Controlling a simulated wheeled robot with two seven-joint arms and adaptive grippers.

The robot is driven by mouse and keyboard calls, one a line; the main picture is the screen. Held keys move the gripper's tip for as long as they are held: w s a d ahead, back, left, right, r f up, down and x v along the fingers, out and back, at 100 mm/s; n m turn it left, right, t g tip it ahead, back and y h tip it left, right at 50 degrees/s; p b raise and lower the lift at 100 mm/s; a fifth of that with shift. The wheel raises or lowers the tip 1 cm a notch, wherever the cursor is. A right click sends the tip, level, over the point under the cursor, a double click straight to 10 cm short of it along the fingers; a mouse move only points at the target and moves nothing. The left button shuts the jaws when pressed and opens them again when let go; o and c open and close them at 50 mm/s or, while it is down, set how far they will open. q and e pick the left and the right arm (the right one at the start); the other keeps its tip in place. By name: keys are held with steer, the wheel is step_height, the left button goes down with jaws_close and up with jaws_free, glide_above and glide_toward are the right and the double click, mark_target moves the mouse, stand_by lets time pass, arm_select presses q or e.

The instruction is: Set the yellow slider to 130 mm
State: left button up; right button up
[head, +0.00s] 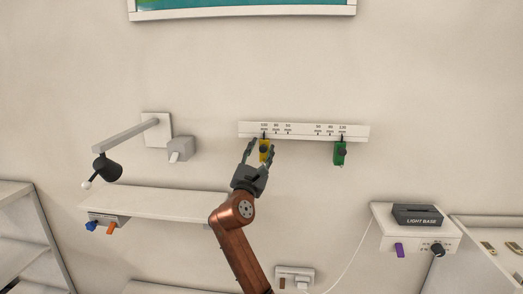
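The yellow slider (265,147) hangs on the white wall scale (303,130), near its left end. Its dark pointer is by the leftmost printed mark; the small figures are too blurred to read surely. My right gripper (260,148) is just below the scale, with its fingers spread about the yellow slider. A gap shows between the left finger and the slider; I cannot tell whether the right finger touches it. My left gripper is out of view.
A green slider (340,153) hangs near the scale's right end. A jointed lamp arm (126,137) and a shelf (165,204) are at the left. A light base (417,215) stands on a wall box at the right. The wall between the sliders is clear.

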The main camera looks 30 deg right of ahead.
steer(key=shift+s, duration=0.1)
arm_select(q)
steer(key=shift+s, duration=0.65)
arm_select(e)
steer(key=v, duration=1.2)
steer(key=shift+d, duration=0.1)
